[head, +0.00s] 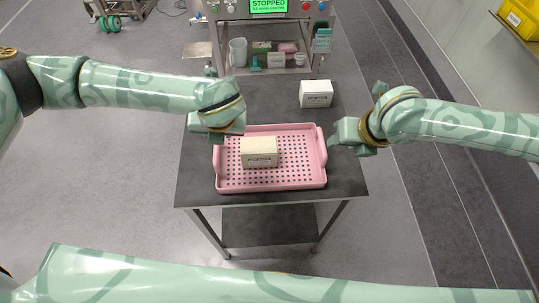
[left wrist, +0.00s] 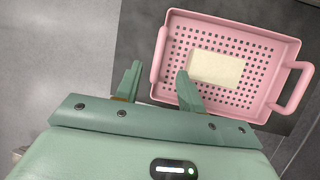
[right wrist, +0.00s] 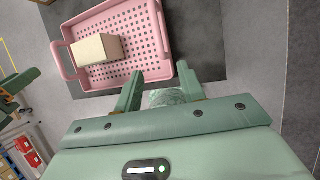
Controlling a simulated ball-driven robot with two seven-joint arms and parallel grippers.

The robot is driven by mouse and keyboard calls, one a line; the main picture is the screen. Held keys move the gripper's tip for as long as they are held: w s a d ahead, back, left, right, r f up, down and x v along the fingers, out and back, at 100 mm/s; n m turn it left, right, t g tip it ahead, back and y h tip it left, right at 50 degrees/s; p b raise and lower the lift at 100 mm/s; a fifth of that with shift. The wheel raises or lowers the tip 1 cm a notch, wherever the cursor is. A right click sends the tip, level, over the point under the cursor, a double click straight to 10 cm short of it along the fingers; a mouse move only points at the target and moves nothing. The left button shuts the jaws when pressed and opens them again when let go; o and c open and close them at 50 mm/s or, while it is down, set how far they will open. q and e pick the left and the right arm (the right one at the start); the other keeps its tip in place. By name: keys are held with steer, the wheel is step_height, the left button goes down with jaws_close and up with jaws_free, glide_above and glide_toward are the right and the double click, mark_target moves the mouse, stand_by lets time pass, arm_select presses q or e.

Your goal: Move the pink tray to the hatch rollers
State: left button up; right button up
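The pink tray (head: 270,186) lies flat on a dark table, with a handle at each short end and a cream labelled block (head: 259,152) inside. It also shows in the left wrist view (left wrist: 235,25) and the right wrist view (right wrist: 135,45). My left gripper (head: 216,138) is at the tray's left handle; its fingers (left wrist: 159,72) are apart, with the handle just ahead between them. My right gripper (head: 340,145) is just right of the right handle; its fingers (right wrist: 160,70) are apart and empty. I cannot make out the hatch rollers.
A white block (head: 316,94) stands on the table (head: 190,170) behind the tray's right end. Beyond is a machine with a green STOPPED screen (head: 268,5) and a shelf holding a white cup (head: 238,52) and small items. Grey floor is clear left of the table.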

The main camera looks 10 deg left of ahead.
mark_target(325, 151)
arm_select(q)
steer(key=x, duration=1.2)
steer(key=shift+a+f, duration=0.1)
arm_select(e)
steer(key=x, duration=1.2)
steer(key=shift+a, duration=0.1)
arm_select(q)
jaws_close()
arm_select(e)
jaws_close()
